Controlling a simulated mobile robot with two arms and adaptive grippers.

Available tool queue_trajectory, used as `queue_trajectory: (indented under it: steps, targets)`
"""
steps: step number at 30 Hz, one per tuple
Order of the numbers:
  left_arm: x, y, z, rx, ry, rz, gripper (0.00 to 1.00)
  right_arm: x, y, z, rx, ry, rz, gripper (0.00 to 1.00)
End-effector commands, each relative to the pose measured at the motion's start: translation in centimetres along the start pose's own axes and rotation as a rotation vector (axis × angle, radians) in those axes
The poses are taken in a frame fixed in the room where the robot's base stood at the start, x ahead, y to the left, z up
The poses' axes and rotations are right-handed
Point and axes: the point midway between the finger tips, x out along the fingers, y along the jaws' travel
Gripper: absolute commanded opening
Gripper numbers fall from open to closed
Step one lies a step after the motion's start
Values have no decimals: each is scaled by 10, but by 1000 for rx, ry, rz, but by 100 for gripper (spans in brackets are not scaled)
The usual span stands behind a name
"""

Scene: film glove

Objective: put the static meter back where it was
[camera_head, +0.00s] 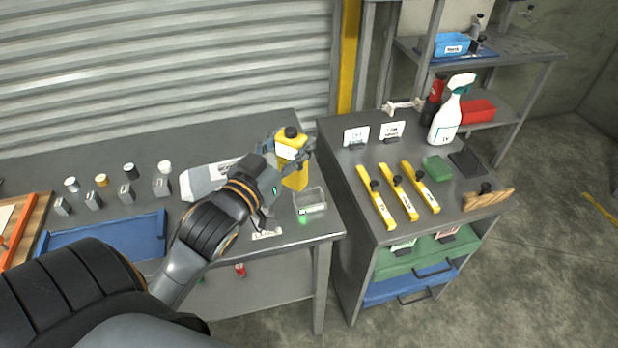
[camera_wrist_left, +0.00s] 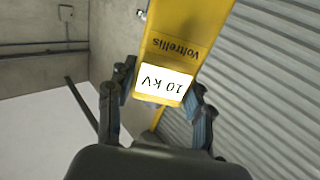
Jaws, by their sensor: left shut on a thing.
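The static meter (camera_head: 294,174) is a yellow box-shaped device with a black knob on top and a white label. My left gripper (camera_head: 290,153) is shut on the meter near the right end of the grey workbench (camera_head: 240,135). The meter is upright. I cannot tell whether its base touches the bench. My left gripper in the left wrist view (camera_wrist_left: 160,100) has a finger on each side of the meter. My right gripper is not in view.
A clear box with a green light (camera_head: 311,203) is on the bench just right of the meter. A grey device (camera_head: 205,180) lies to the left. A cabinet (camera_head: 352,185) on the right holds yellow bars (camera_head: 398,191), a spray bottle (camera_head: 446,118) and small signs.

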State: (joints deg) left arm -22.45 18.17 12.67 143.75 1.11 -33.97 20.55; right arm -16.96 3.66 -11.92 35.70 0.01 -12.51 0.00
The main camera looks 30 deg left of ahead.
Motion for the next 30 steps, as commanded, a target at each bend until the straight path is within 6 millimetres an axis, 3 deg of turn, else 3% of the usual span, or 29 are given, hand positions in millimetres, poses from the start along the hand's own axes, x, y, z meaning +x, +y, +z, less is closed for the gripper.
queue_trajectory:
  steps: [1,3,5,12,17,24,30]
  targets:
    - [10,0,11,2,9,2,0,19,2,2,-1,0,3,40]
    - [21,0,16,4,8,2,0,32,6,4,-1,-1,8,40]
    - [31,-2,21,-2,-4,-1,0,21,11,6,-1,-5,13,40]
    - [59,-2,54,-1,-1,0,0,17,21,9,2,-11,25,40]
    - [67,-2,65,-1,-2,0,0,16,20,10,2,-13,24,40]
    - [69,-3,95,-2,-3,-1,0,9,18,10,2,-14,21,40]
    - [69,-2,98,-1,2,1,0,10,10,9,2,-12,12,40]
